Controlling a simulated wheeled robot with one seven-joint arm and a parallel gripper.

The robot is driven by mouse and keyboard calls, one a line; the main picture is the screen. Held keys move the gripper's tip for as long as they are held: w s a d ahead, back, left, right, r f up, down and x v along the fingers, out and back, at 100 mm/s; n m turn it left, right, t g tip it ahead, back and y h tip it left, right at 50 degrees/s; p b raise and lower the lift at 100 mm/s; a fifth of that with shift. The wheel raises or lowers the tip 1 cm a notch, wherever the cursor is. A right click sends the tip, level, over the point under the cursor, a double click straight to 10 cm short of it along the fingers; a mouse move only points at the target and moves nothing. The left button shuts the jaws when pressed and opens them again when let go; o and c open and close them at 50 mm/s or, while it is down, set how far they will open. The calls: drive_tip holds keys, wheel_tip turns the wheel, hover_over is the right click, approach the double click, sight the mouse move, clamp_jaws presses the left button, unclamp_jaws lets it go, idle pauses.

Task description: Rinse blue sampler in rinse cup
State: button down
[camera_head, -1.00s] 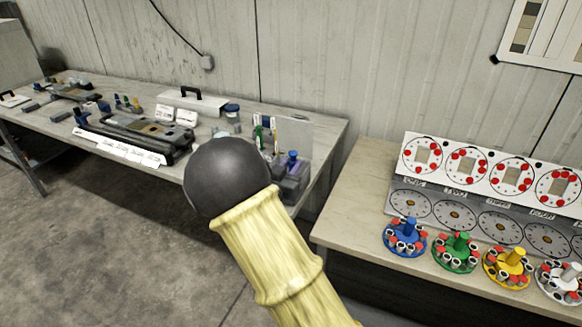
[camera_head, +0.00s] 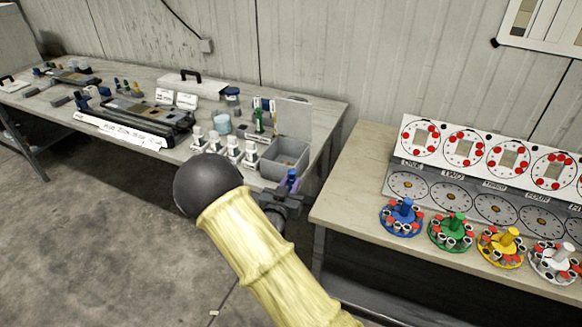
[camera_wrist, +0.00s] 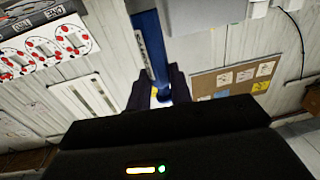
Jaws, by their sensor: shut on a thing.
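My gripper (camera_head: 288,193) is shut on the blue sampler (camera_head: 292,178), off the front right edge of the left bench in the head view. Only a small blue top of the sampler shows there. In the wrist view the sampler (camera_wrist: 149,42) is a long blue strip running up from between the dark fingers (camera_wrist: 160,88). A pale bluish cup (camera_head: 221,124) stands on the bench, left of and behind the gripper; I cannot tell for sure that it is the rinse cup.
A grey open bin (camera_head: 287,157) stands close behind the gripper. Several white holders (camera_head: 233,149) line the bench front beside it. A green sampler (camera_head: 259,122) stands behind them. The right bench (camera_head: 343,180) holds coloured carousels, with a gap between benches.

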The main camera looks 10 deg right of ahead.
drive_tip(key=s+f+n+t+y, duration=0.1)
drive_tip(key=s+f+n+y, duration=0.2)
drive_tip(key=s+f, duration=0.3)
drive_tip(key=s+d+f+n+t+y, duration=0.1)
drive_tip(key=s+f+n+y, duration=0.2)
drive_tip(key=f, duration=1.3)
drive_tip(key=s+y, duration=0.3)
drive_tip(key=shift+s, duration=0.4)
drive_tip(key=shift+d, duration=0.15)
